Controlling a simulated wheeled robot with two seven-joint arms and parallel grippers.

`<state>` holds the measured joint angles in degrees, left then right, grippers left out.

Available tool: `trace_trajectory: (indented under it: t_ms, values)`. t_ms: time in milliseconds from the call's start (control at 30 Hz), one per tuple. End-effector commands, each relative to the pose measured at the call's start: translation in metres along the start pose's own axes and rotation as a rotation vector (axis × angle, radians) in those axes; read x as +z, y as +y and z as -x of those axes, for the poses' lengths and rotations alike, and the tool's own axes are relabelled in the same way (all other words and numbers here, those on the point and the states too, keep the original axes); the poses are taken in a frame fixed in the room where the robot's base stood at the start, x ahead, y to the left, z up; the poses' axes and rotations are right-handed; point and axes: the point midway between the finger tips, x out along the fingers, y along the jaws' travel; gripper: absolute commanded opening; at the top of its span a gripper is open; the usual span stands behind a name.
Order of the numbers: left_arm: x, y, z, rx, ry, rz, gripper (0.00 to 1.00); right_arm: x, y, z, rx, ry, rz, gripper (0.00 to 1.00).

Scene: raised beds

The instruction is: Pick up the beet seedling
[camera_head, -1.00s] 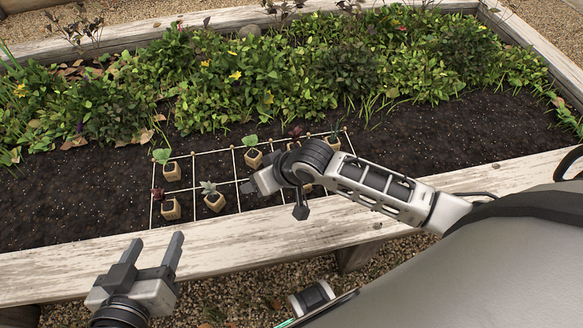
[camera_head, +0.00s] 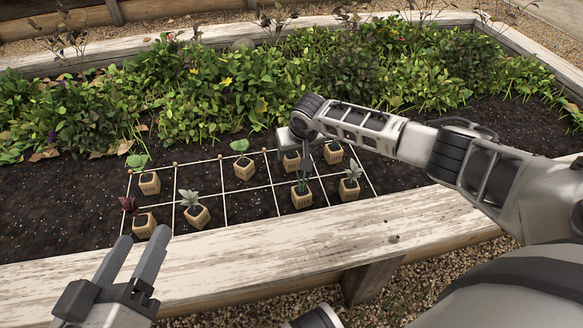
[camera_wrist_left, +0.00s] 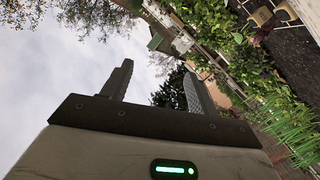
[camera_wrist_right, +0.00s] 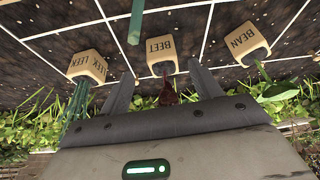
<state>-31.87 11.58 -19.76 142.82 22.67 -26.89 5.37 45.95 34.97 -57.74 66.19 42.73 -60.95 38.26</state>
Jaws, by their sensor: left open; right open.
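The beet seedling stands in a tan block pot marked BEET (camera_wrist_right: 161,50) in the right wrist view, its dark red leaves (camera_wrist_right: 167,92) between my fingers. In the head view, its pot (camera_head: 291,163) is in the back row, partly hidden by my right gripper (camera_head: 303,158). That gripper is open and points down over the pot; it also shows in the right wrist view (camera_wrist_right: 163,76). I cannot tell whether the fingers touch the pot. My left gripper (camera_head: 141,236) is open and empty in front of the bed's near board.
A bean pot (camera_wrist_right: 243,44) and a leek pot (camera_wrist_right: 87,66) flank the beet. Another leafy pot (camera_head: 301,194) stands close in front. Another dark red seedling (camera_head: 144,225) is at front left. The white string grid (camera_head: 226,205) has empty squares; a wooden board (camera_head: 240,258) edges the bed.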

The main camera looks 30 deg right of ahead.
Motion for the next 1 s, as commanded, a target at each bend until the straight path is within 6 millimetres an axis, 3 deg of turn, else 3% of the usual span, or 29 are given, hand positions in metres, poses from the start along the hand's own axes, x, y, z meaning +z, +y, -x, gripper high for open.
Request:
trace_trajectory:
  t_ms: [267,600,967,1000]
  values:
    - [-0.009,0.001,-0.004,0.033,0.072,-0.023,0.59,-0.001,-0.001,-0.020,0.000,0.001,0.002,0.64]
    - [-0.066,0.012,-0.009,0.118,0.421,-0.385,0.59,-0.004,-0.004,-0.058,0.000,0.001,0.001,0.64]
    - [-0.079,0.020,-0.006,0.137,0.494,-0.457,0.59,-0.005,-0.004,-0.062,-0.001,0.001,0.001,0.64]
    - [-0.079,0.020,-0.006,0.137,0.493,-0.457,0.59,-0.005,-0.004,-0.062,-0.001,0.001,0.001,0.58]
